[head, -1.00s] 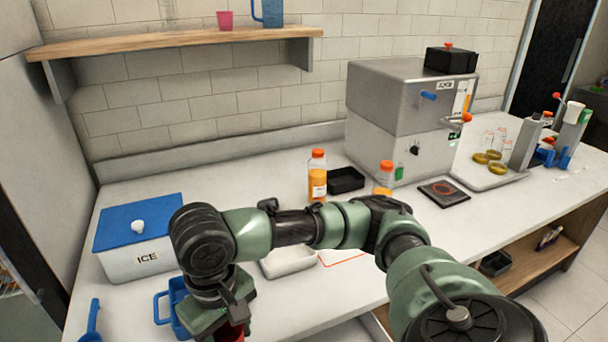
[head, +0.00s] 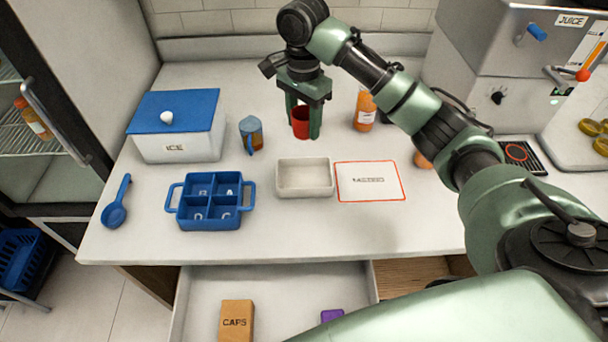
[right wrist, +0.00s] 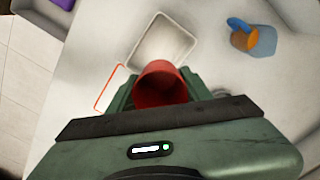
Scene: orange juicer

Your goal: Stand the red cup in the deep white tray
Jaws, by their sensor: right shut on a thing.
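My right gripper (head: 303,124) is shut on the red cup (head: 300,119), with a finger on each side of it. The cup is roughly upright behind the deep white tray (head: 305,192) in the head view. In the right wrist view the cup (right wrist: 160,84) sits between the fingers with its open mouth showing, and the white tray (right wrist: 164,43) lies just beyond it. The tray looks empty. The cup's base height above the counter is hard to tell. My left gripper is not in view.
A blue four-compartment caddy (head: 210,221) stands left of the tray. A red-outlined mat (head: 370,194) lies to its right. A small blue jug (head: 250,134), an ice box (head: 178,145) and an orange bottle (head: 365,110) stand behind. An open drawer (head: 275,290) is below.

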